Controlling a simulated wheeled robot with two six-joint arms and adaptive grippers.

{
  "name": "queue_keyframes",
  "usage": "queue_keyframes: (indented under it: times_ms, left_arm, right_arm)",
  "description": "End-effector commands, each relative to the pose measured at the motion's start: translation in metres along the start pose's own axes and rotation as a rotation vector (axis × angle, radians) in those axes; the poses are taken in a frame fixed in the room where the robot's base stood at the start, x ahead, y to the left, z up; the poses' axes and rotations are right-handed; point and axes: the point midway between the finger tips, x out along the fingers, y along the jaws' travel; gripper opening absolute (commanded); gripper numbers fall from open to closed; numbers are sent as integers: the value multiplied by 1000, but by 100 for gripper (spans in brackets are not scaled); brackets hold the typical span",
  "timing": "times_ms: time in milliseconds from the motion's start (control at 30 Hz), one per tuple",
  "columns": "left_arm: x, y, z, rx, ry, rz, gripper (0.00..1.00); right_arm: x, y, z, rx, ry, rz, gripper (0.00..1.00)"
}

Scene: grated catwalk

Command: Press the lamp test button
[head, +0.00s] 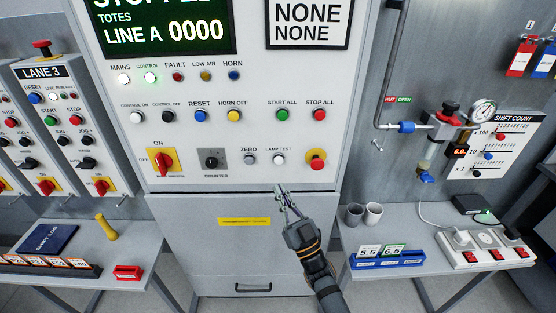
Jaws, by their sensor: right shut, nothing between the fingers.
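The lamp test button (279,159) is a small white round button on the lower row of the grey control cabinet, under the label LAMP TEST. A grey zero button (249,159) sits to its left and a red emergency stop knob (317,159) on a yellow plate to its right. My right gripper (281,188) is shut and empty. In the head view its fingertips show just below the lamp test button, pointing up at the panel. I cannot tell how far they are from the panel face. My left gripper is not in view.
A red and yellow rotary switch (162,161) and a black selector (212,159) lie further left on the panel.

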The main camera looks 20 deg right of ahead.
Motion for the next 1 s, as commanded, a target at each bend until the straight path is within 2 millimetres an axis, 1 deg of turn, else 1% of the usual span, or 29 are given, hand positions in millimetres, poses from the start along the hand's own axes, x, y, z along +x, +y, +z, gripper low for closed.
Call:
queue_keyframes:
  times_ms: [133, 233, 600, 800, 1000]
  left_arm:
    - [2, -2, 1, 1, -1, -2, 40]
    - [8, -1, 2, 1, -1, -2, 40]
    - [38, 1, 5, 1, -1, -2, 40]
    - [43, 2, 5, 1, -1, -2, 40]
    - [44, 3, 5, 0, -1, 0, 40]
  right_arm:
    - [1, 1, 2, 0, -1, 0, 0]
    - [6, 5, 8, -1, 0, 0, 0]
    - [42, 32, 35, -3, 0, 1, 0]
    - [56, 42, 44, 0, -2, 0, 0]
    - [61, 45, 46, 0, -2, 1, 0]
